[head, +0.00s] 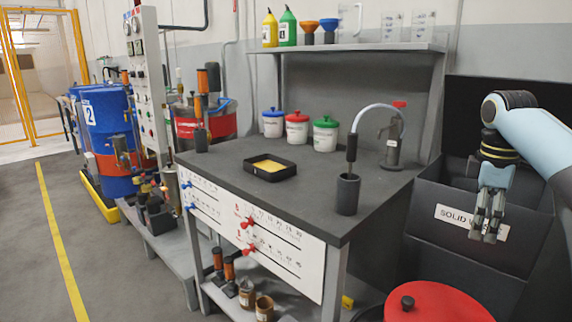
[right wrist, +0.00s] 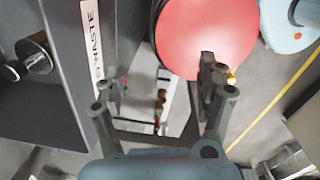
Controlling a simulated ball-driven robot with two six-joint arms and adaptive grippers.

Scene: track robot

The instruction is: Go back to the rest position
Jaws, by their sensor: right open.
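My right gripper (head: 487,236) hangs fingers-down at the right side of the head view, in front of the grey solid waste bin (head: 430,225) and its white label. Its jaws are open. In the right wrist view the two fingers of this gripper (right wrist: 160,88) stand apart with nothing between them. My left gripper is not in view.
A red round lid (head: 440,303) with a black knob lies low, below my right gripper. The grey workbench (head: 225,150) stands left of the bin, bearing a black tray (head: 269,178), lidded tubs and a dark cup (head: 347,195). Open floor (head: 110,250) lies far left.

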